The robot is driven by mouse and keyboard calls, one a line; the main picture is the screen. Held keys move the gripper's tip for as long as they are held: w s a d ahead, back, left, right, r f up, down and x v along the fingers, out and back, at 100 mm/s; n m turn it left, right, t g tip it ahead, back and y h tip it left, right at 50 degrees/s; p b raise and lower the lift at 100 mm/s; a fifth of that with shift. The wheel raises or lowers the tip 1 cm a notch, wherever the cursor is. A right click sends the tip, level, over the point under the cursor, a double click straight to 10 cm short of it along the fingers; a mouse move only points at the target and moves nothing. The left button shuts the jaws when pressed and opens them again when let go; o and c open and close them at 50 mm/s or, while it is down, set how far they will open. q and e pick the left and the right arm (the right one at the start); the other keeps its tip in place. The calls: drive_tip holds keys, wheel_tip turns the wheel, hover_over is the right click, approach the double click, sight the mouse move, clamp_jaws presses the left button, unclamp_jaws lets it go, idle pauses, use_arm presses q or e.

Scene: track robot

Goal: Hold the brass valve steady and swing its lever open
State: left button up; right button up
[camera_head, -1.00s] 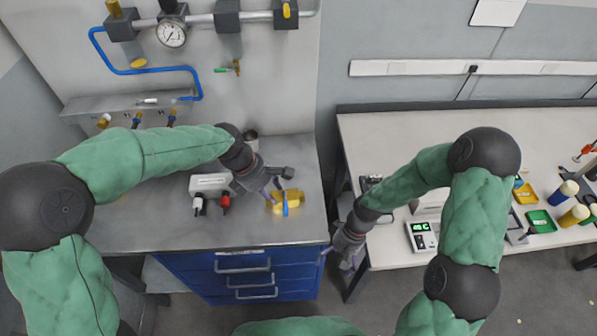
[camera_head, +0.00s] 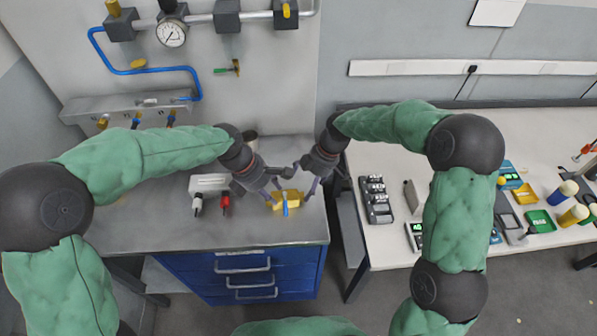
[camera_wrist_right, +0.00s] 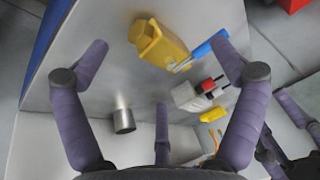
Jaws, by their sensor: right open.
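The brass valve (camera_head: 292,196) is a yellow block lying on the grey bench top, with a blue lever (camera_head: 285,207). In the right wrist view the valve (camera_wrist_right: 165,46) and the blue lever (camera_wrist_right: 208,48) lie ahead between my right fingers. My left gripper (camera_head: 277,185) is at the valve's left and upper side, its fingers spread; whether a fingertip touches the valve I cannot tell. My right gripper (camera_head: 307,178) is open and empty, just above and right of the valve. Its spread purple fingers also show in the right wrist view (camera_wrist_right: 158,60).
A metal cup (camera_head: 250,140) is behind my left gripper. Blue drawers (camera_head: 240,275) are below the bench. A gap separates it from the white table (camera_head: 385,255) holding small devices.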

sight(286, 192)
drive_tip(key=w+a+r+n, duration=0.2)
drive_tip(key=shift+w+a+r+n, duration=0.1)
drive_tip(key=shift+w+a+n, duration=0.05)
drive_tip(key=shift+a+n, duration=0.2)
drive_tip(key=x, duration=1)
drive_tip(key=shift+w+a, duration=0.25)
